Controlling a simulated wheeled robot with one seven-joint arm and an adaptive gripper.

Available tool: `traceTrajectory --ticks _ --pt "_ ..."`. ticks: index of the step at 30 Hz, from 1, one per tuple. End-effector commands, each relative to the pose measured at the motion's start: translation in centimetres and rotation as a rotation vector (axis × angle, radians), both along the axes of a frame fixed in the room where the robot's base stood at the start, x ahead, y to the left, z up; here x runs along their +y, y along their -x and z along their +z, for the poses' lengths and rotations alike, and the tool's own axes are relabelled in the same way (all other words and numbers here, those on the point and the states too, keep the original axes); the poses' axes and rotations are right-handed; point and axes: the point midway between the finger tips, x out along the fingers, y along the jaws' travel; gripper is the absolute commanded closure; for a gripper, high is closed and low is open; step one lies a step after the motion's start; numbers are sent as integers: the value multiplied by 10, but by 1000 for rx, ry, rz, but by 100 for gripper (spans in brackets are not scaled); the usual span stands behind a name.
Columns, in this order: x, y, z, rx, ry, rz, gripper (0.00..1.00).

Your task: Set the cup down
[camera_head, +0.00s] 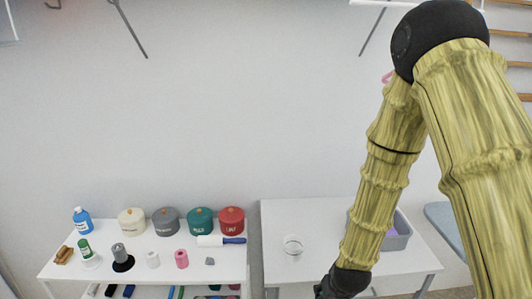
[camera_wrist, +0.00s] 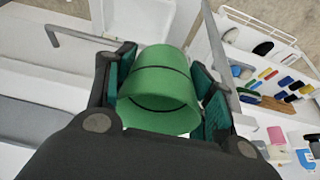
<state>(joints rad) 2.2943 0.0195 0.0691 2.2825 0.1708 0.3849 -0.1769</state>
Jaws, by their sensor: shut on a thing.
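My gripper (camera_wrist: 163,72) is shut on a green cup (camera_wrist: 158,98). In the wrist view the cup sits between the two teal-padded fingers, with a dark line around its body. In the head view only the top of my gripper (camera_head: 324,290) shows at the bottom edge, in front of the right white table (camera_head: 310,215). The cup is not visible in that view. The wrist view does not clearly show whether the cup touches a surface.
A clear glass (camera_head: 292,246) stands on the right table, with a grey bin (camera_head: 398,240) partly behind my arm. The left white table (camera_head: 150,272) holds several lidded pots, bottles and small items. A gap separates the tables. Bare tabletop lies around the glass.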

Motion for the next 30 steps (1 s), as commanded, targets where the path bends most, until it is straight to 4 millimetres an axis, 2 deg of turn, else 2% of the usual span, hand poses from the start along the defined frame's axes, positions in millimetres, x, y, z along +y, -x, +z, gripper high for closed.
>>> traceTrajectory --ticks 1,6,10,14,24,30 --pt "5 3 -8 3 2 -4 79" --pt "16 8 -22 1 -1 -20 79" --pt "14 6 -18 -2 -2 -21 79" --pt "0 -1 0 -5 -1 -6 79" --pt "-45 -16 63 -5 -1 61 79" --pt "-59 -16 82 -2 -1 86 79"
